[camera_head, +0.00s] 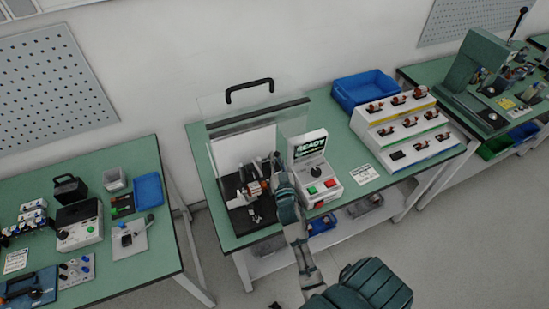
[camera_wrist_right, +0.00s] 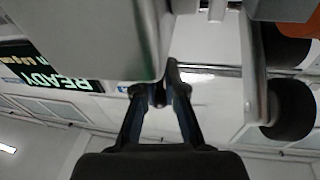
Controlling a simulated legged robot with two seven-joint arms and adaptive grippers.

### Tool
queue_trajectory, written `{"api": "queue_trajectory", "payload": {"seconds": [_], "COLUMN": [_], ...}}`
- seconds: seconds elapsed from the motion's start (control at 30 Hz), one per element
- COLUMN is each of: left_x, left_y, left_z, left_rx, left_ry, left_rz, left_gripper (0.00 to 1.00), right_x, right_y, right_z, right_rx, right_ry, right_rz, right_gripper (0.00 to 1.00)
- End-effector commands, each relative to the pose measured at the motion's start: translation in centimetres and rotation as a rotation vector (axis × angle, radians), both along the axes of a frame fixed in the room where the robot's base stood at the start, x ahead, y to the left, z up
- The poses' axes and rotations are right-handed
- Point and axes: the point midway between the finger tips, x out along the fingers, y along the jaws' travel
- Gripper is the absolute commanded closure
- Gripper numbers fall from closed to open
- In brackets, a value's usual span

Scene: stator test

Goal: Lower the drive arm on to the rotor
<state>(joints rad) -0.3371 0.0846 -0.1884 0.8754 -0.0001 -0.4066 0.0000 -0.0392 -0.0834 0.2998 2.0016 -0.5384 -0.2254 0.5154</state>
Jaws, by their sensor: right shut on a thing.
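The test fixture with its dark base (camera_head: 237,218) stands on the middle table. The rotor cannot be made out apart from the stator. My right gripper (camera_head: 277,166) reaches in beside the stator. In the right wrist view its fingers (camera_wrist_right: 160,90) come together at a part they largely hide, apparently the drive arm. A black round wheel (camera_wrist_right: 291,108) on a grey bracket is beside the fingers. My left gripper is not seen.
A clear guard with a black handle (camera_head: 249,88) is raised behind the fixture. The control box (camera_head: 318,175), its display reading READY, stands close to the right of my gripper. A stepped rack (camera_head: 402,128) and blue bin (camera_head: 364,90) are further right.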

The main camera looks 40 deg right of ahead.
Motion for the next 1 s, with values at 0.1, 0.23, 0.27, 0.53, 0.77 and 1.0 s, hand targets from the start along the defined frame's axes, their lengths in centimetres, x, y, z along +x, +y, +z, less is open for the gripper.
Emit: {"api": "queue_trajectory", "payload": {"seconds": [0.1,0.23,0.27,0.53,0.77,1.0], "left_x": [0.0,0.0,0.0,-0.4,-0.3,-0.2], "left_y": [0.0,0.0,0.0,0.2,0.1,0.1], "left_z": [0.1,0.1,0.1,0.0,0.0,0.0], "left_rx": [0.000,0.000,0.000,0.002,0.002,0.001], "left_ry": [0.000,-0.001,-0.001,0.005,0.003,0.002], "left_rz": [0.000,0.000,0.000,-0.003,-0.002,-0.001], "left_gripper": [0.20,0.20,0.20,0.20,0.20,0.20], "right_x": [-0.2,-0.1,-0.1,0.2,-2.2,-7.2], "right_y": [-0.4,-0.3,-0.3,-0.1,0.9,3.0], "right_z": [0.9,0.9,0.8,0.3,-0.2,-1.0], "right_rx": [-0.017,-0.014,-0.012,-0.007,-0.003,-0.002], "right_ry": [-0.015,-0.014,-0.014,-0.006,-0.003,-0.004], "right_rz": [-0.007,-0.005,-0.005,-0.002,-0.003,-0.004], "right_gripper": [0.88,0.55,0.51,0.51,0.51,0.51]}}
